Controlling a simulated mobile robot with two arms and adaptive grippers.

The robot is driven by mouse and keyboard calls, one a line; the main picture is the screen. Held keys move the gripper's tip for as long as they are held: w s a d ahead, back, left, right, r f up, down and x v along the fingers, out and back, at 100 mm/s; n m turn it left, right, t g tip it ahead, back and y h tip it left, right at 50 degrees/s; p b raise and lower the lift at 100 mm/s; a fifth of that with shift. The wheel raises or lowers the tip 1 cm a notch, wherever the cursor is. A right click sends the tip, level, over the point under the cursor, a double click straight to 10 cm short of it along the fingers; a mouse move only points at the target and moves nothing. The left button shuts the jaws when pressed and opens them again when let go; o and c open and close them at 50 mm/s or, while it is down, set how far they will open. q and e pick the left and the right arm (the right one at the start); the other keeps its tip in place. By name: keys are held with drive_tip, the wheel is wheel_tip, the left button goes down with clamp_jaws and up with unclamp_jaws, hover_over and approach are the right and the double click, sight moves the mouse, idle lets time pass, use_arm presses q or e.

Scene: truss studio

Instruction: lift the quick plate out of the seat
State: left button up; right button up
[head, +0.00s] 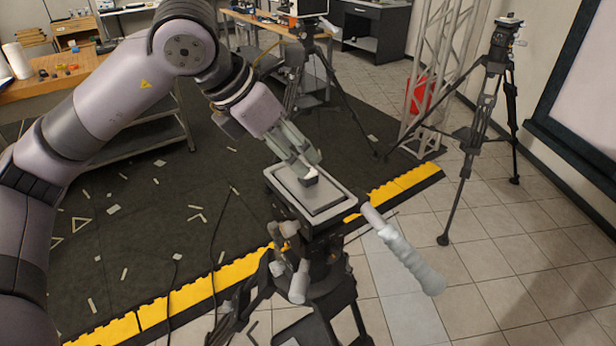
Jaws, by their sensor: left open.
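The quick plate (322,197) is a flat grey rectangle lying in the seat (342,209) on top of a tripod head in the middle of the head view. A small dark block with a light top (310,179) stands up from the plate. My left gripper (309,170) comes down from the upper left, with its fingertips at this block. The fingers are open, one on the near side and one toward the far side. I cannot tell whether they touch the block. My right gripper is not in view.
A grey pan handle (405,250) sticks out to the lower right of the tripod head. Another tripod (485,110) stands at the right, beside a metal truss (432,70). A workbench (60,80) is at the left. Scraps litter the dark mat (150,230).

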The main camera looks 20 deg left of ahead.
sight(308, 179)
use_arm(q)
drive_tip(key=shift+w+d+f+p, duration=0.1)
drive_tip(key=shift+d+f+p, duration=0.05)
drive_tip(key=shift+f+p, duration=0.2)
drive_tip(key=p+x, duration=0.2)
drive_tip(key=x, duration=0.1)
drive_tip(key=shift+f, duration=0.3)
drive_tip(key=shift+w+d+f, duration=0.15)
drive_tip(key=shift+d+f, duration=0.05)
drive_tip(key=shift+f, duration=0.25)
clamp_jaws()
